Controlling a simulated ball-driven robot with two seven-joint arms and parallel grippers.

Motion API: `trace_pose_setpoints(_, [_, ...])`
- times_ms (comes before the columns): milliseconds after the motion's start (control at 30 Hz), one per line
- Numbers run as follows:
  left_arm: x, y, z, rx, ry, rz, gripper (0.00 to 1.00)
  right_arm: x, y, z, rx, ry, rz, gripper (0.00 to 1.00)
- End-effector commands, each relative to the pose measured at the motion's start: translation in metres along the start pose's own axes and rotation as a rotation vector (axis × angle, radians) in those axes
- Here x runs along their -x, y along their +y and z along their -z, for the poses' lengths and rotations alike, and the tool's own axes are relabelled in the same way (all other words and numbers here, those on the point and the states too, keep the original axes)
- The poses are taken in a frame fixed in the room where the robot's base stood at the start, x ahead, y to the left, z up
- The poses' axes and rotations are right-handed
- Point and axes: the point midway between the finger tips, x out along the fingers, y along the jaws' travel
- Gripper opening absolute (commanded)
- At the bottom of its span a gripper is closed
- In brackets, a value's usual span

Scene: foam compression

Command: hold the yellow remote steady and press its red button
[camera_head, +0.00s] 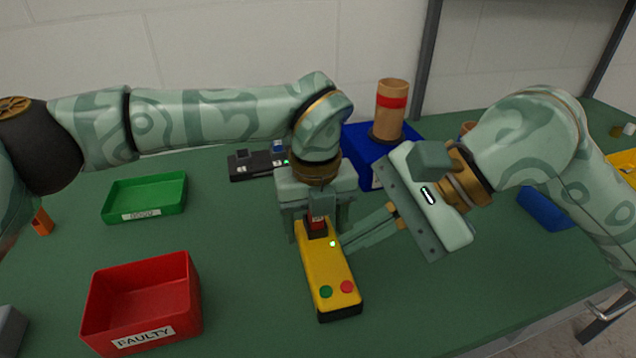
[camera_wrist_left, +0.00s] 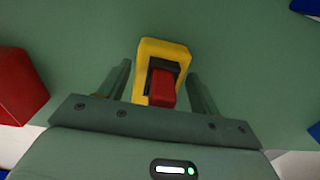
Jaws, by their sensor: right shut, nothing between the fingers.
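The yellow remote (camera_head: 322,268) lies on the green table, its near end toward me. Its red button (camera_head: 347,286) sits at the near end beside a green button (camera_head: 326,292). A green light glows farther up. At its far end a red block (camera_wrist_left: 162,88) stands in a black recess. My left gripper (camera_head: 318,225) points down over this far end, open, with a finger on either side of the remote and gaps showing in the left wrist view (camera_wrist_left: 160,75). My right gripper (camera_head: 346,245) is shut and empty, its fingertips close to the remote's right side; contact cannot be told.
A red bin (camera_head: 105,306) labelled FAULTY stands at the left front, a green tray (camera_head: 119,204) behind it. A black device (camera_head: 246,166) lies behind my left gripper. A blue box (camera_head: 362,151) carries a brown, red-banded cylinder (camera_head: 391,118). The table right of the remote's near end is clear.

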Motion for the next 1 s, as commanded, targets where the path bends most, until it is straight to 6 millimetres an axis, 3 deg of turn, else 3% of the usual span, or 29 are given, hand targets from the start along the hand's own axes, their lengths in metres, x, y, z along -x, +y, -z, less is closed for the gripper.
trace_pose_setpoints(400, [0.007,0.000,-0.001,0.000,-0.002,0.001,0.80,0.000,0.000,0.000,0.000,0.000,0.000,0.00])
trace_pose_setpoints(800, [0.091,-0.001,-0.001,0.001,-0.004,0.002,0.80,0.000,0.000,0.000,0.000,0.000,0.000,0.00])
trace_pose_setpoints(1000, [0.117,-0.001,0.000,-0.005,0.005,0.009,0.80,0.001,-0.001,0.000,-0.009,-0.006,0.003,0.00])
